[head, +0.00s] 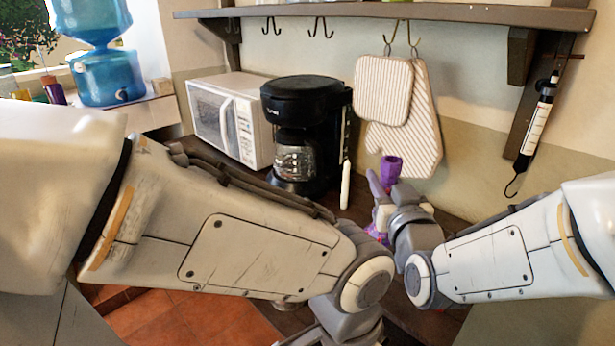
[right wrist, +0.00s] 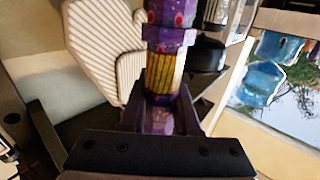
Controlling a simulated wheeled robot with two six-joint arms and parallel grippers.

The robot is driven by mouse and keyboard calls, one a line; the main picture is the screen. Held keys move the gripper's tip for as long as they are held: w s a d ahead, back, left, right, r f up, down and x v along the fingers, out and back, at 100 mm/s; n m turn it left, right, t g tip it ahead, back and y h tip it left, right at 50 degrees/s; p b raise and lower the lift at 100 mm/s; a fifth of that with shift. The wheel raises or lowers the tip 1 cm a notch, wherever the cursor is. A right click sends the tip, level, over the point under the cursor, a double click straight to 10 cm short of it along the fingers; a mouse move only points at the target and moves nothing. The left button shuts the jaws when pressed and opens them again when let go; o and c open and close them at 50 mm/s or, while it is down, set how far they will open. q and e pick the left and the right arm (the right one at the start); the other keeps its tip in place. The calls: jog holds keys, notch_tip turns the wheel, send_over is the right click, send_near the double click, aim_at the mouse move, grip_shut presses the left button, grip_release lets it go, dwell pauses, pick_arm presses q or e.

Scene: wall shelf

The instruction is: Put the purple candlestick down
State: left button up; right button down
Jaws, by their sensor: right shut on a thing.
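The purple candlestick (head: 391,168) rises above my right gripper (head: 382,203) in the head view, over the dark counter in front of the oven mitts. A purple-pink part of it also shows below the gripper. In the right wrist view the candlestick (right wrist: 163,72) has a yellow band and stands between the two fingers of my right gripper (right wrist: 160,110), which is shut on it. The arm hides much of its lower part, so I cannot tell whether its foot touches the counter. My left arm crosses the head view, but its gripper is out of sight.
A black coffee maker (head: 303,105) and a white microwave (head: 218,118) stand on the counter (head: 457,219) to the left. A slim white upright thing (head: 345,186) is close by. Striped mitts (head: 420,135) hang behind from the shelf (head: 455,11). A syringe-like tool (head: 538,122) hangs at right.

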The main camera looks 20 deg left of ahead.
jog(key=w+a+f, duration=0.7)
jog(key=a+f, duration=0.2)
jog(key=f, duration=0.1)
jog(key=shift+w+f+p, duration=0.25)
jog(key=shift+f+p, duration=0.1)
jog(key=shift+f, duration=0.25)
jog(key=c, duration=0.6)
grip_release()
jog(key=shift+c, duration=0.2)
jog(key=shift+r, duration=0.1)
